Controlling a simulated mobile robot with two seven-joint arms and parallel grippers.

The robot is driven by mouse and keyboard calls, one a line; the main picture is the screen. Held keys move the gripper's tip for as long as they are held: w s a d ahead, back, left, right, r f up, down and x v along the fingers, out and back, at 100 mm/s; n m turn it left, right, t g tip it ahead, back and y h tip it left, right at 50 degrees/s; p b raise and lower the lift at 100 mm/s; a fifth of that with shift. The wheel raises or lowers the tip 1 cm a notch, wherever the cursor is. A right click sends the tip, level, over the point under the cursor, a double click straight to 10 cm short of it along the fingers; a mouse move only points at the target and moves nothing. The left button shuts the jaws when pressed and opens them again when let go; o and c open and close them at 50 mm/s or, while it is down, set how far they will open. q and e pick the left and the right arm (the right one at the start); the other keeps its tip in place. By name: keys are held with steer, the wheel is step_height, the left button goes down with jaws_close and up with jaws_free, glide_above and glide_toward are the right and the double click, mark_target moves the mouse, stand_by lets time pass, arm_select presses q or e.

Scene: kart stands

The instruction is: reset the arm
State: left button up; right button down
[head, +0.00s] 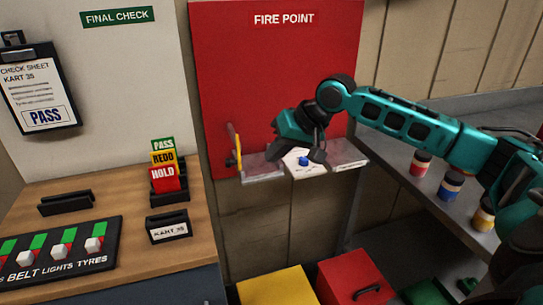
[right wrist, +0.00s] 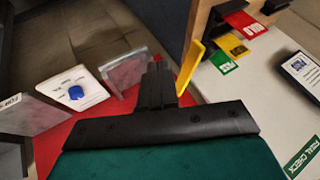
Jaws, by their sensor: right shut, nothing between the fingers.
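My right arm comes in from the right in the head view and reaches in front of the red fire point board (head: 230,60). My right gripper (head: 318,155) is shut and empty near a small shelf on that board. In the right wrist view the shut fingers (right wrist: 158,75) stand beside a yellow lever (right wrist: 190,68); I cannot tell whether they touch. The yellow lever (head: 234,148) is at the board's left in the head view. A white box with a blue knob (head: 303,161) sits on the shelf, close to the gripper. My left gripper is not in view.
A wooden counter (head: 110,185) at left holds a switch panel (head: 60,255) and coloured PASS, REDO and HOLD cards (head: 164,172). A check sheet clipboard (head: 37,90) hangs above. Jars (head: 450,185) stand on the grey right shelf. Yellow (head: 275,288) and red boxes (head: 352,278) are below.

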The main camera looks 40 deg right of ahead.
steer(key=v, duration=0.8)
steer(key=shift+a, duration=0.35)
